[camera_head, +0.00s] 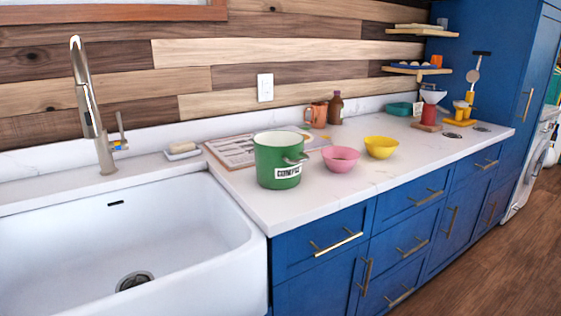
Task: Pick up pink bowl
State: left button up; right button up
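A pink bowl (340,160) stands upright on the white countertop, between a green pot and a yellow bowl. Neither of my grippers shows in the head view.
A white sink (225,222) with a tall faucet (88,105) is at the left. A flat board or booklet (232,152), an orange mug (318,114) and a brown bottle (336,108) are behind. The counter (420,165) right of the bowls is clear. Blue drawers (410,205) lie below.

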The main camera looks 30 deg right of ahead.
aim_at(340, 161)
jog(key=z, duration=2.75)
jog(key=i, duration=1.75)
jog(key=u, duration=1.2)
